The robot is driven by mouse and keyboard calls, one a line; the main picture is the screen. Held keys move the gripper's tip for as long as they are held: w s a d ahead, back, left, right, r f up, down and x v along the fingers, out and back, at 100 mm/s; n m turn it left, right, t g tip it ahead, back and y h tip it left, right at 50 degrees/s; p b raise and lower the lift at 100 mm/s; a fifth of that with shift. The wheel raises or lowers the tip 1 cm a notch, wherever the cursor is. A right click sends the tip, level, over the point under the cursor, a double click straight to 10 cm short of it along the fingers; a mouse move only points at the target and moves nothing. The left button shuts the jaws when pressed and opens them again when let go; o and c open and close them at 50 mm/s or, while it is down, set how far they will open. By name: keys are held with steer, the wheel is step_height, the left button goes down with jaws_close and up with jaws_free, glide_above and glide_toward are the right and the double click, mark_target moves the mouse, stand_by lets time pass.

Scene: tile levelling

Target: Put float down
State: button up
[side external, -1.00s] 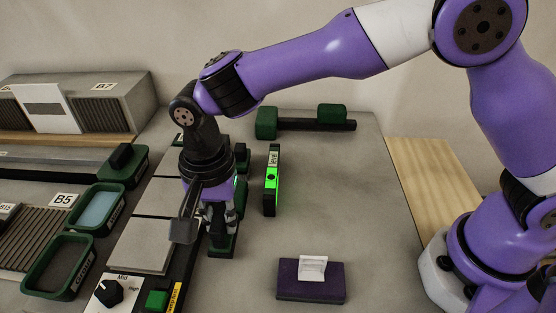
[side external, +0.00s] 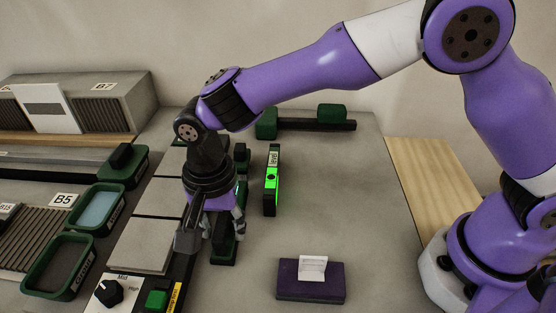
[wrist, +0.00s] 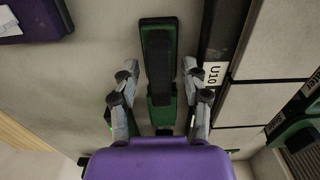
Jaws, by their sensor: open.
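The float, a green plate with a long black handle (wrist: 160,62), lies on the grey work surface beside the tile row. My gripper (side external: 213,232) is open. In the wrist view the fingers of my gripper (wrist: 160,80) stand one on each side of the float, with gaps visible to the handle.
Grey tiles (side external: 140,245) lie left of the float. A lit green level (side external: 271,185) stands close on the right. A green-and-black tool (side external: 300,124) lies at the back. The surface right of the level is clear.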

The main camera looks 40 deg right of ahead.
mark_target(221, 224)
steer(key=d+r+n, duration=0.1)
steer(key=d+r, duration=0.1)
steer(key=r, duration=0.5)
steer(key=d+r, duration=0.3)
steer(key=r, duration=0.5)
steer(key=s+d+n+t, duration=0.2)
steer(key=s+d+n, duration=0.2)
steer(key=d, duration=0.5)
steer(key=s+d+n+t, duration=0.3)
steer(key=s+d, duration=0.3)
steer(key=d, duration=0.4)
steer(key=shift+s+d+f+n+t, duration=0.2)
steer(key=shift+f+n+t, duration=0.1)
steer(key=shift+f+n, duration=0.15)
